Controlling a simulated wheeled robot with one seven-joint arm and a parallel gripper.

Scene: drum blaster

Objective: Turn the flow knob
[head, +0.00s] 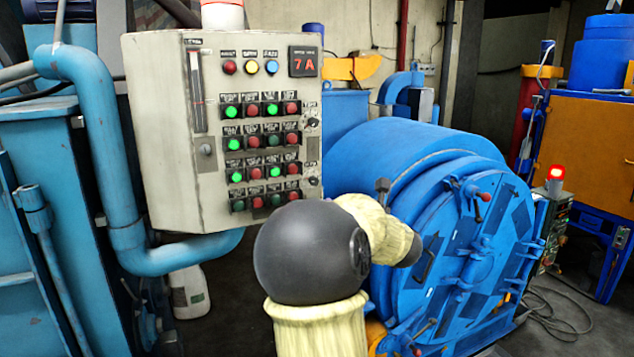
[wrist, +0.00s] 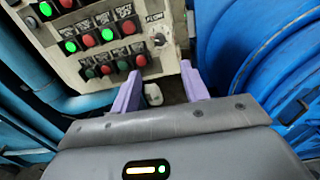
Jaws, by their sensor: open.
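The flow knob (wrist: 160,40) is a small dial on the cream control panel (wrist: 180,20), under a label that seems to read "FLOW". In the head view, a small dark knob (head: 314,181) at the panel's lower right seems to be the same one. My gripper (wrist: 161,68) is open and empty, with its two purple fingers apart. In the wrist view the fingertips lie just below the knob and do not appear to touch it. In the head view my arm hides the gripper.
Rows of green and red buttons (head: 262,139) sit left of the knob. A second small knob (head: 312,122) is higher up the panel edge. A big blue drum machine (head: 470,240) stands close on the right. A blue pipe (head: 100,130) runs along the left.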

